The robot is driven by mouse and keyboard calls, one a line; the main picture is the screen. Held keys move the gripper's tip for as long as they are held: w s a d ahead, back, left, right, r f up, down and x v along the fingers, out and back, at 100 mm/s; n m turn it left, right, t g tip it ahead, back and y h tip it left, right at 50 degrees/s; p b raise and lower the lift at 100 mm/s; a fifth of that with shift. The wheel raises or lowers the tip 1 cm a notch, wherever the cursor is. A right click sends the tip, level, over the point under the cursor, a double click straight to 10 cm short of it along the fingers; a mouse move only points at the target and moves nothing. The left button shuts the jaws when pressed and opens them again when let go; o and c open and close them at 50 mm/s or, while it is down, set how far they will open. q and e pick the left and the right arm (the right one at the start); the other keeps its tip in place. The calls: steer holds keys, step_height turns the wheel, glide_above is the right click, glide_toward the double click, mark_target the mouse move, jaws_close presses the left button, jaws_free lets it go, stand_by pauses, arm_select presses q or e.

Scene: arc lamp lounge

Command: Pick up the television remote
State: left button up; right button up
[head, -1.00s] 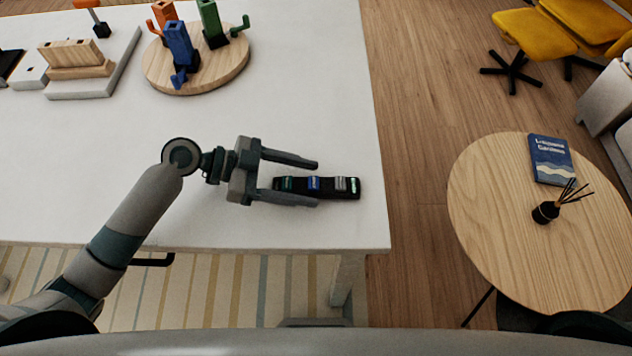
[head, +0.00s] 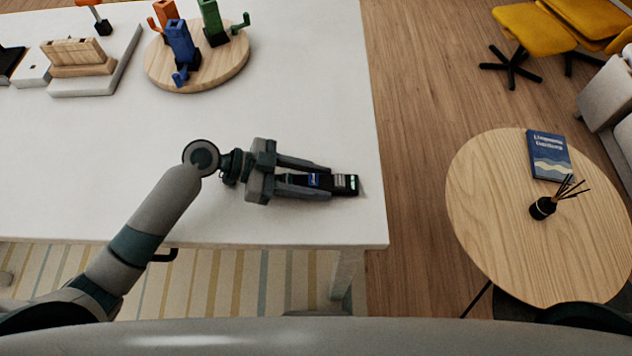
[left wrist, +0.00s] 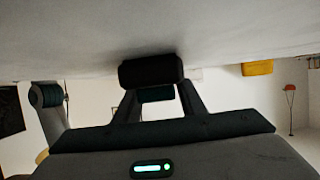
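The television remote (head: 345,184) is a black bar with coloured buttons, near the right end of the white table (head: 330,100). My left gripper (head: 329,182) lies along it from the left, one finger on each long side, and looks closed on it. In the left wrist view the dark remote (left wrist: 150,72) sits between the fingers, close against the white surface. I cannot tell whether it is lifted. My right gripper is not in view.
A round wooden board (head: 215,75) with orange, blue and green objects stands farther back on the table. A white tray (head: 95,85) with a wooden block is at left. A round side table (head: 490,220) with a book (head: 548,155) and reed diffuser (head: 542,208) stands right.

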mark_target(320, 185)
arm_select(q)
steer(key=shift+r, duration=0.1)
